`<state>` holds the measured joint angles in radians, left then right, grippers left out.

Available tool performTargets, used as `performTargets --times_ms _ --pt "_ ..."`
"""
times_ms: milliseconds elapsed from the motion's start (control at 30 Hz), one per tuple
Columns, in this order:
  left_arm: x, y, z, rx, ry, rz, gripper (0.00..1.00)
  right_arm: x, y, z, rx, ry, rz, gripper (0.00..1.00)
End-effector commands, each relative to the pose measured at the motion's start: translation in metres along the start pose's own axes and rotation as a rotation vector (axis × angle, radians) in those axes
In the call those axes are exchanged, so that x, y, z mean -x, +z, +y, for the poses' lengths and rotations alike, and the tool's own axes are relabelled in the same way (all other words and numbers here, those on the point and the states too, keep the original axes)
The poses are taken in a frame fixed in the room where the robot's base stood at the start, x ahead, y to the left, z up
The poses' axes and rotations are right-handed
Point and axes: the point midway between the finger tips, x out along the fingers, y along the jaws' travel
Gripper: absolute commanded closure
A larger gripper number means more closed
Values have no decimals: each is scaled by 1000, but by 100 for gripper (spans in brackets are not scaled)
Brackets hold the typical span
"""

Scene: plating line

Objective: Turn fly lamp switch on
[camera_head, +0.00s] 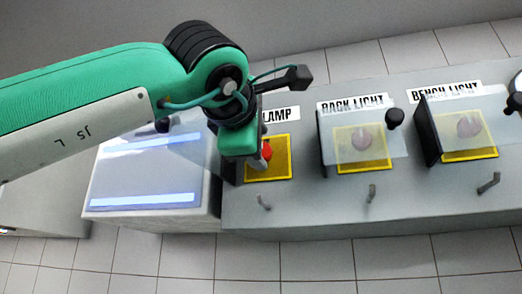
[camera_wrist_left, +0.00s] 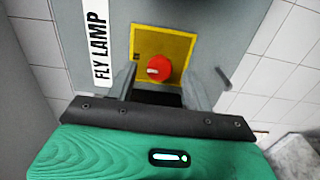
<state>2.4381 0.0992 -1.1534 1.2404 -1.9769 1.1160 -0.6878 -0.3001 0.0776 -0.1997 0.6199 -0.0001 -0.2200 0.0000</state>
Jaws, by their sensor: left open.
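The fly lamp switch is a red round knob (camera_head: 267,151) on a yellow square plate (camera_head: 281,171). In the left wrist view the knob (camera_wrist_left: 159,67) has a pale mark on its left side. The FLY LAMP label (camera_wrist_left: 97,45) is beside the plate; my wrist partly hides it in the head view. My left gripper (camera_head: 257,160) is over the plate, pointing down. In the left wrist view its open fingers (camera_wrist_left: 162,78) are on either side of the knob, with gaps visible. I cannot tell how deep they reach. My right gripper is not in view.
A clear panel (camera_head: 186,150) with a black ball handle (camera_head: 162,126) lies swung left of the fly lamp plate. Small levers (camera_head: 264,203) stand along the console's front.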

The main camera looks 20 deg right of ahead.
Motion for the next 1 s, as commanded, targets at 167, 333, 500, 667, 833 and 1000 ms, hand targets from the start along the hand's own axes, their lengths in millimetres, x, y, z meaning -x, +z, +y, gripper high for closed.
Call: performTargets --times_ms 167,333,500,667,833,1000 --pt "37 0 -6 -1 4 -1 48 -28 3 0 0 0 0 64" --pt "75 1 -6 -1 3 -1 48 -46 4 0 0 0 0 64" --pt "104 1 -4 -1 2 -2 48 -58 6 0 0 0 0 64" --pt "118 0 -2 0 0 -1 48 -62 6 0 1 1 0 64" --pt "122 1 -1 -1 0 -2 48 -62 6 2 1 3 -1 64" --pt "121 1 -1 -1 -1 -2 48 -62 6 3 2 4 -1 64"
